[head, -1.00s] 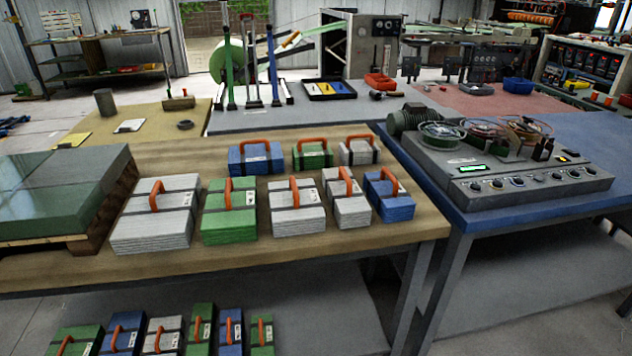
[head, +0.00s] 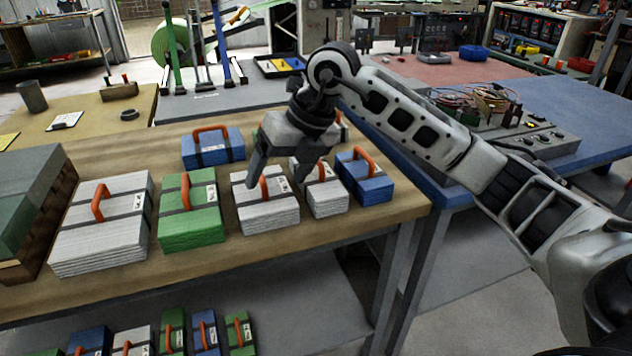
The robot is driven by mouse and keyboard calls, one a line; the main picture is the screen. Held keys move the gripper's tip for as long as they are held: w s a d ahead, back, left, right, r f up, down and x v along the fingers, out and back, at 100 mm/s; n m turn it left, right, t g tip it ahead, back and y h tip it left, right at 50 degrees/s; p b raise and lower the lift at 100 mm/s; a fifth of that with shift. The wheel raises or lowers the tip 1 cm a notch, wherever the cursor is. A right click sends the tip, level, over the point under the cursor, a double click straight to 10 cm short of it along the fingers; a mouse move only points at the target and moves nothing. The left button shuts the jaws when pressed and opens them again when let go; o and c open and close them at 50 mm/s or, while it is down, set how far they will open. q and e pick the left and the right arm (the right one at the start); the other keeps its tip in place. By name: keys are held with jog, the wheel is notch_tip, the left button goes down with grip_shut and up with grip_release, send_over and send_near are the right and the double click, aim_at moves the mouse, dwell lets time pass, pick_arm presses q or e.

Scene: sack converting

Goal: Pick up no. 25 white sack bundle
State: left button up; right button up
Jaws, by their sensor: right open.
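White sack bundles with dark straps and orange handles lie on the wooden table: a large one (head: 100,240) at left, a middle one (head: 268,215) and a narrow one (head: 326,198) to its right. Their label numbers are too small to read, so I cannot tell which is no. 25. My right gripper (head: 277,182) is open and points down over the middle white bundle, near its handle. It hides part of that bundle and the back row. Whether the fingers touch it I cannot tell. My left gripper is not in view.
A green bundle (head: 190,222) and blue bundles (head: 366,180) (head: 208,153) stand close by on the table (head: 330,234). A pallet stack (head: 30,190) is at left. More bundles lie on the lower shelf (head: 310,300). A blue bench (head: 590,110) with a machine is at right.

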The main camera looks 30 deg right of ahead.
jog(key=w+d+r+m+h, duration=0.1)
jog(key=d+r+m+h, duration=0.3)
jog(key=d, duration=0.6)
jog(key=n, duration=0.1)
send_over(317, 172)
jog(key=s, duration=0.3)
jog(key=shift+t+h, duration=0.3)
jog(key=shift+h, duration=0.1)
jog(key=f, duration=0.7)
jog(key=shift+w+a+f, duration=0.2)
jog(key=shift+w+a, duration=0.05)
jog(key=shift+a, duration=0.15)
jog(key=shift+p+x, duration=0.5)
jog(key=shift+x, duration=2.65)
jog(key=shift+w+d+r, duration=0.1)
jog(key=shift+w, duration=0.05)
jog(key=c, duration=0.8)
